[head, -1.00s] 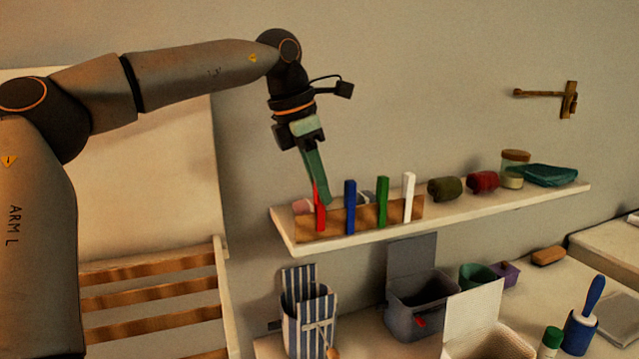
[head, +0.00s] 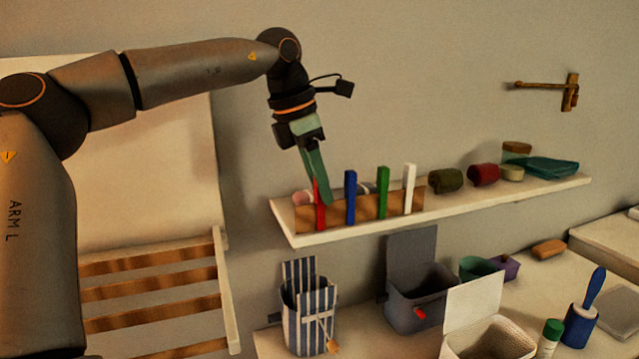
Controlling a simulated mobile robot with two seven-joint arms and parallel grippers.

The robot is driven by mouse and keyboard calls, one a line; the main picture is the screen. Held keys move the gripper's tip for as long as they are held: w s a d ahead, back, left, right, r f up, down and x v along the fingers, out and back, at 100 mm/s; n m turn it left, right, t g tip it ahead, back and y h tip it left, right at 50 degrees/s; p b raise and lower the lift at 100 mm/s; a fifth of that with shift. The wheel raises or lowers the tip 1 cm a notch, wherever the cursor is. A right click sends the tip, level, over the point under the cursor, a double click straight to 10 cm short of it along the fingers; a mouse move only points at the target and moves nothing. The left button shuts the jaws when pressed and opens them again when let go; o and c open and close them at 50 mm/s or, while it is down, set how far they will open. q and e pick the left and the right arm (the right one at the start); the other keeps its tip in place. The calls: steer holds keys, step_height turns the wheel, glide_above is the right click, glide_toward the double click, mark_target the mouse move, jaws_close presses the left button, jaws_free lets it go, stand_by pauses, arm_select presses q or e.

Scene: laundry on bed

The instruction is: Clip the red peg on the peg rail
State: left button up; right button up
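The red peg (head: 320,209) stands upright at the left end of the wooden peg rail (head: 335,217), on the white wall shelf. A blue peg (head: 350,198), a green peg (head: 383,193) and a white peg (head: 410,189) stand to its right along the rail. My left gripper (head: 321,192) points down at the red peg, its green fingers slightly parted around or just behind the peg's top. The fingers partly overlap, so contact with the peg is unclear. My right gripper is out of view.
The shelf (head: 450,206) also carries an olive roll (head: 445,181), a dark red roll (head: 483,178), a jar and a folded teal cloth (head: 550,169). Below are a striped bag (head: 310,318), a grey bin (head: 412,275) and a white box (head: 473,306). A slatted rack stands left.

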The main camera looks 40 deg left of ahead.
arm_select(q)
steer(key=shift+o, duration=1.4)
steer(key=p+v, duration=0.2)
steer(key=v, duration=1)
steer(key=shift+r, duration=0.25)
steer(key=shift+s+f, duration=0.1)
steer(key=shift+s, duration=0.05)
